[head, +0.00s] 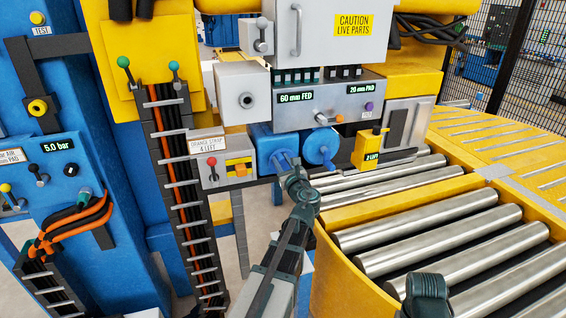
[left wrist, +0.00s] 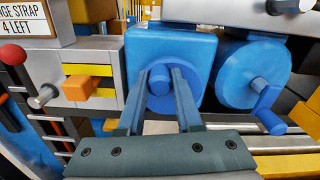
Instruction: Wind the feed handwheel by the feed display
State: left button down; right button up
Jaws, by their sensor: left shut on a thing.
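The feed display (head: 297,97) reads 60 mm FED on a grey panel. In the left wrist view, the fingers (left wrist: 161,82) are shut on a small round blue part at the front of this handwheel (left wrist: 195,60). The right blue wheel (left wrist: 245,72) has a crank handle and stands free, apart from the fingers. A dark part of my right arm (head: 427,290) shows at the lower right; its fingers cannot be made out.
A small grey box with an orange knob (head: 238,168) and a red-topped lever sits just left of the handwheel. A yellow lift control (head: 368,150) stands to the right. Steel rollers (head: 430,228) in a yellow frame fill the right side. A cable rack (head: 180,170) runs down the left.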

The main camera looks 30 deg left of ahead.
pick_arm(q)
jog(key=shift+s+f, duration=0.1)
jog(key=n, duration=0.2)
jog(key=n+b, duration=0.1)
jog(key=shift+s+a+f, duration=0.25)
jog(key=shift+s+f, duration=0.1)
jog(key=shift+f, duration=0.05)
jog(key=shift+s+a+f+n, duration=0.1)
jog(key=shift+a+n, duration=0.05)
jog(key=shift+n, duration=0.95)
jog(key=shift+s+a+f+n+b, duration=0.1)
jog(key=shift+f+n+b, duration=0.15)
jog(key=shift+n, duration=0.55)
jog(key=shift+s+f+n+b, duration=0.1)
jog(key=shift+f+n+b, duration=0.1)
jog(key=shift+n, duration=0.6)
jog(key=shift+a+f+n+b, duration=0.1)
jog(key=shift+f+n+b, duration=0.15)
jog(key=shift+n, duration=0.55)
jog(key=shift+f+n+b, duration=0.35)
jog(key=shift+n+b, duration=0.05)
jog(key=shift+n, duration=0.8)
jog(key=shift+f+n+b, duration=0.35)
jog(key=shift+n, duration=0.85)
